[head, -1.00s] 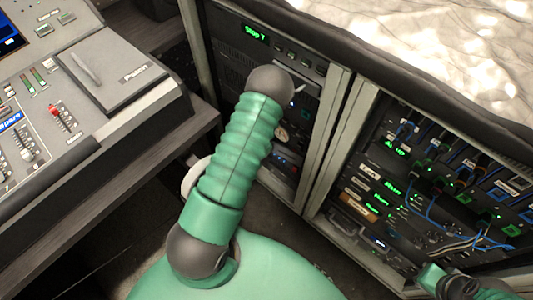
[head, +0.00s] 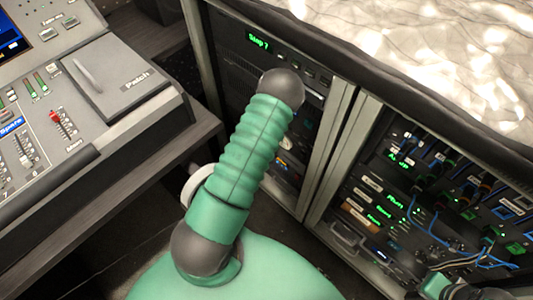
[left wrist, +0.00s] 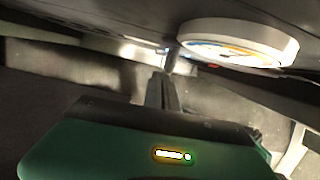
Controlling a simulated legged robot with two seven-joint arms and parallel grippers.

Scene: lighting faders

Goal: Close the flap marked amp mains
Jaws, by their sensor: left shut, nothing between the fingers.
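I cannot make out a flap marked amp mains in either view; no label with those words is readable. My left arm reaches over the left rack (head: 262,62) in the head view, and its gripper is hidden behind the arm there. In the left wrist view my left gripper (left wrist: 166,88) is shut and empty, its fingers pointing at a dark panel. A round white-rimmed gauge (left wrist: 240,42) is just right of the fingertips; I cannot tell whether they touch anything.
A mixing console (head: 40,130) with a lid marked Patch (head: 112,72) stands at the left. An open rack (head: 400,215) with blue cables and green displays is at the right. A crumpled pale cover (head: 440,45) lies on top. Pale posts (head: 330,145) divide the racks.

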